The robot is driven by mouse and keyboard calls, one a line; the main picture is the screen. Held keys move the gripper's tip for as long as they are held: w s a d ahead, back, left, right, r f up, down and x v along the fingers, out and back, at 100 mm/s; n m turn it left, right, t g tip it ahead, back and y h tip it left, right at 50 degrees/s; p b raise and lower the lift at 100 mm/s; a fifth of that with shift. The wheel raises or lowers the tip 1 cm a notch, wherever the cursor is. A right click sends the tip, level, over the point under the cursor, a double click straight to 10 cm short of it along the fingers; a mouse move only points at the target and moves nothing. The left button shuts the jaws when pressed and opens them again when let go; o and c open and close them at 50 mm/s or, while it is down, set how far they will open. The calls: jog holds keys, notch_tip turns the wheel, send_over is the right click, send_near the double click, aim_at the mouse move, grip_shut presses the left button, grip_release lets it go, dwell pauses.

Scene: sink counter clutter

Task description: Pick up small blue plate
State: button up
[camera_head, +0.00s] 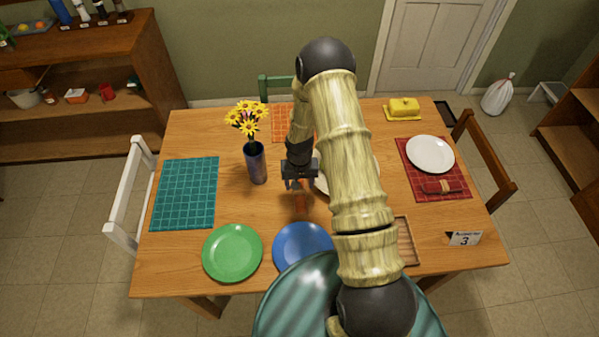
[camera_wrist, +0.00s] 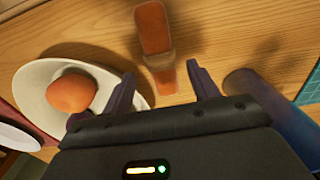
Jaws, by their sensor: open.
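The blue plate (camera_head: 300,243) lies on the wooden table near its front edge, right of a green plate (camera_head: 232,252). My own body hides part of its lower right rim. The plate does not show in the wrist view. My gripper (camera_head: 294,184) is open and empty above the middle of the table, farther back than the blue plate and apart from it.
A dark vase (camera_head: 256,165) with yellow flowers stands left of my gripper. A white dish (camera_wrist: 38,82) holding a round orange item (camera_wrist: 72,92) is close on the other side. A wooden tray (camera_head: 407,242) is partly behind my arm. The teal mat (camera_head: 185,193) is bare.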

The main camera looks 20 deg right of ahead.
notch_tip(320, 180, up, 7)
jog(key=b, duration=0.1)
dwell(0.3)
jog(key=shift+r, duration=0.1)
dwell(0.3)
notch_tip(320, 180, up, 13)
jog(key=n+t, duration=0.1)
send_over(300, 192)
jog(key=s, duration=0.6)
jog(key=s+a+r+n+t, duration=0.1)
jog(key=s+r, duration=0.6)
jog(key=s, duration=0.3)
jog(key=shift+s+a+t, duration=0.15)
jog(key=shift+s+t, duration=0.15)
jog(key=shift+s, duration=0.05)
jog(key=shift+r, duration=0.1)
